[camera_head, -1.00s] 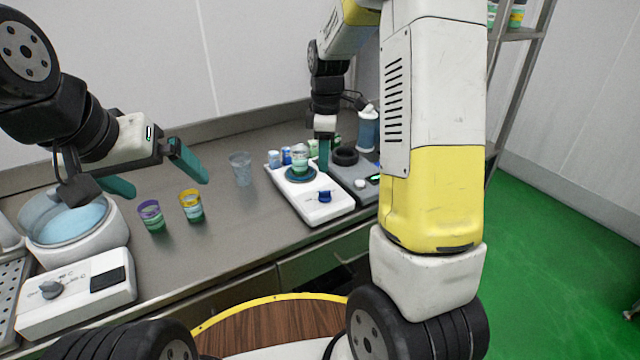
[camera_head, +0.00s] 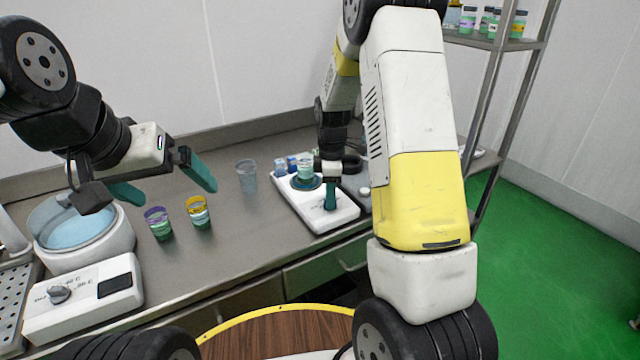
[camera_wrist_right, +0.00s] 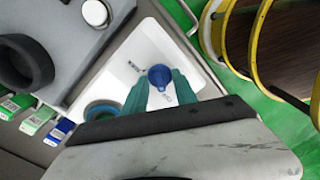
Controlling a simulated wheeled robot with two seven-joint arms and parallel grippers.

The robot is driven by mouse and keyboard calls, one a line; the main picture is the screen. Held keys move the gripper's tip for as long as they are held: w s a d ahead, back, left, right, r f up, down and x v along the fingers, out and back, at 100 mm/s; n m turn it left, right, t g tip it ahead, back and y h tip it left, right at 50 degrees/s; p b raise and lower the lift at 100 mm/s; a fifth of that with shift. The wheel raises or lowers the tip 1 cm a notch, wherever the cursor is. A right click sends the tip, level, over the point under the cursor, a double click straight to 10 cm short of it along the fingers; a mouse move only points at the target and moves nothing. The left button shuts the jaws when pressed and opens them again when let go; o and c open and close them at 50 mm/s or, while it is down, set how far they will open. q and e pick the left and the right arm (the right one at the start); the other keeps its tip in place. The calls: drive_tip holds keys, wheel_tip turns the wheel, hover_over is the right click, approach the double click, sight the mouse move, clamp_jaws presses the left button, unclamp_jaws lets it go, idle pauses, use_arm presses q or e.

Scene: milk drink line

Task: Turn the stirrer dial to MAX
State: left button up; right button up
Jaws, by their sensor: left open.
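The stirrer (camera_head: 347,213) is a white box on the counter with a round dark plate and a beaker (camera_head: 305,170) on it. Its blue dial (camera_wrist_right: 160,75) shows in the right wrist view, between the tips of my right gripper (camera_wrist_right: 160,84). In the head view my right gripper (camera_head: 330,200) points down at the front of the stirrer and hides the dial. Its fingers are apart with the dial between them; whether they press on it I cannot tell. The dial's setting is too small to read. My left gripper (camera_head: 176,195) is open and empty above the counter at left.
Two cups, one purple-rimmed (camera_head: 158,224) and one yellow-rimmed (camera_head: 198,213), and a clear beaker (camera_head: 247,176) stand left of the stirrer. A water bath (camera_head: 100,250) and a white dial box (camera_head: 85,300) are further left. A grey device (camera_wrist_right: 75,40) stands beside the stirrer.

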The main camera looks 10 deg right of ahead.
clamp_jaws()
drive_tip(key=shift+m, duration=0.3)
drive_tip(key=m, duration=0.4)
drive_tip(key=shift+m, duration=0.3)
drive_tip(key=m, duration=0.5)
drive_tip(key=shift+m, duration=0.3)
drive_tip(key=m, duration=1.3)
drive_tip(key=shift+r, duration=0.1)
